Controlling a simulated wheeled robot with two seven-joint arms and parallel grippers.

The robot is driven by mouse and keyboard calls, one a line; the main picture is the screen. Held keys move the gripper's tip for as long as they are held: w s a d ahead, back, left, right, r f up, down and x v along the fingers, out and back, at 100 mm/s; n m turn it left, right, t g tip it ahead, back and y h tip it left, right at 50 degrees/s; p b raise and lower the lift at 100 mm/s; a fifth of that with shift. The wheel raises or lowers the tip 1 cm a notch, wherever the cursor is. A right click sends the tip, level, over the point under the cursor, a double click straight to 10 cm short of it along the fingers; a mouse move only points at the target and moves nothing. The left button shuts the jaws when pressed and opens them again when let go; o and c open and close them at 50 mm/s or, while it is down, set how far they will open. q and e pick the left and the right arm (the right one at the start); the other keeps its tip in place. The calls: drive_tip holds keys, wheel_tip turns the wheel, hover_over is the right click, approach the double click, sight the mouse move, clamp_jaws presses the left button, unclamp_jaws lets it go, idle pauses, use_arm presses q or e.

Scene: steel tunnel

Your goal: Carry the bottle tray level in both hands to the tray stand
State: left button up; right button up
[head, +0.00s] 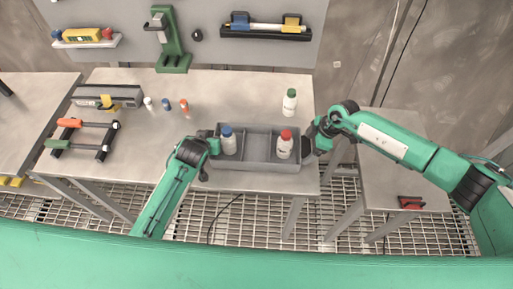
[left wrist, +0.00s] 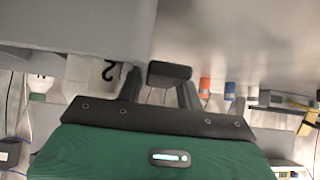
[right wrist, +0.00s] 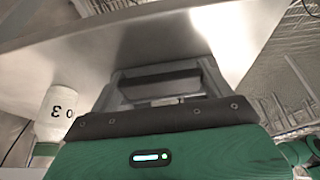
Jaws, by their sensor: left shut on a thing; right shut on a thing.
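The grey bottle tray (head: 258,166) sits at the front edge of the steel table, apparently level; whether it touches the top I cannot tell. A white bottle with a blue cap (head: 229,145) stands in its left part, and one with a red cap (head: 284,148) in its right part. A green-capped white bottle (head: 289,104) stands on the table behind it. My left gripper (head: 213,145) is shut on the tray's left end; my right gripper (head: 309,144) is shut on its right end. I cannot tell for certain which thing is the tray stand.
A lower side table (head: 385,165) with a red and black item (head: 411,202) is at right. A black frame with orange and green ends (head: 82,138), a grey box (head: 105,97) and small capped bottles (head: 166,104) are at left.

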use_arm(q)
drive_tip(key=shift+r+p, duration=2.4)
drive_tip(key=shift+r, duration=0.15)
use_arm(e)
drive_tip(key=shift+r, duration=2.55)
use_arm(q)
drive_tip(key=shift+s+f, duration=0.1)
drive_tip(key=shift+f, duration=0.05)
use_arm(e)
drive_tip(key=shift+s+f, duration=0.1)
